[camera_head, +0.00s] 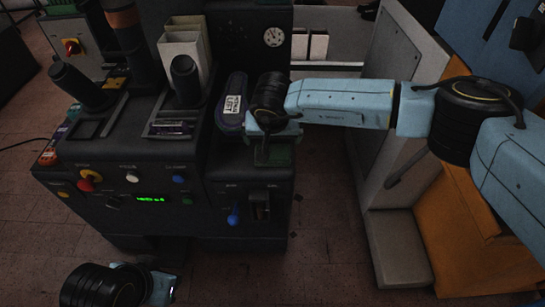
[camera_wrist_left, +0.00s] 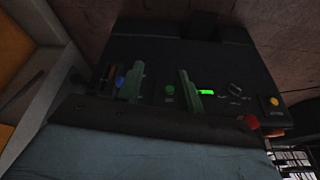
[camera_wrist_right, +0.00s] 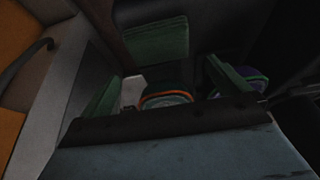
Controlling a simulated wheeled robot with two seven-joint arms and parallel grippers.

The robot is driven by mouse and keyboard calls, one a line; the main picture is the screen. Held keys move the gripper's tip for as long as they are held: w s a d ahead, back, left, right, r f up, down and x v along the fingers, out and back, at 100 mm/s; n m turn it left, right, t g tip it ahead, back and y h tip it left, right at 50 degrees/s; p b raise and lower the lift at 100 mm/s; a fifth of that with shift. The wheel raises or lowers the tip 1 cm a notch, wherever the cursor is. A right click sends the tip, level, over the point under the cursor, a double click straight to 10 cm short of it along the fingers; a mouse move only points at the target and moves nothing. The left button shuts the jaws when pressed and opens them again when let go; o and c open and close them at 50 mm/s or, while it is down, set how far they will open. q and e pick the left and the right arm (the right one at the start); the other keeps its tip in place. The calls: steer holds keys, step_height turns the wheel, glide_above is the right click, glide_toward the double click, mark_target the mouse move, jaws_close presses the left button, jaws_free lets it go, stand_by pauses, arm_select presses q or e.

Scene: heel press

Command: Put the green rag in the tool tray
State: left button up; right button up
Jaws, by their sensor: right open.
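My right gripper (camera_head: 272,143) points down over the front right ledge of the dark machine. Its fingers stand apart, with nothing seen held between them. The green rag (camera_wrist_right: 155,40) seems to be the flat green piece ahead of the fingers in the right wrist view; in the head view a dark green patch (camera_head: 282,153) shows beside the gripper, partly hidden. My left gripper (camera_head: 163,287) is low at the bottom left, in front of the machine; its green fingers (camera_wrist_left: 161,75) are apart and empty. I cannot tell for sure which part is the tool tray; a shallow recess (camera_head: 170,129) is on the machine top.
A purple labelled piece (camera_head: 232,100) stands just left of my right gripper. An orange-rimmed round thing (camera_wrist_right: 166,98) lies near the right fingers. White bins (camera_head: 183,50) and black posts (camera_head: 185,80) rise on the machine. A grey cabinet (camera_head: 405,60) stands at right.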

mark_target(272, 149)
steer(key=shift+x, duration=1)
steer(key=b+x, duration=0.2)
steer(key=x, duration=0.2)
steer(key=shift+f+b, duration=0.3)
steer(key=shift+b, duration=0.05)
steer(key=shift+f, duration=0.15)
arm_select(q)
steer(key=w+d+r+t+h, duration=0.2)
steer(key=w+d+r+t, duration=0.2)
steer(key=w+r+t, duration=0.3)
steer(key=w+t, duration=0.1)
steer(key=w, duration=0.2)
steer(key=shift+w+d+r+m, duration=0.2)
steer(key=shift+d+r+m, duration=0.05)
steer(key=shift+d+m, duration=0.1)
arm_select(e)
steer(key=c, duration=0.8)
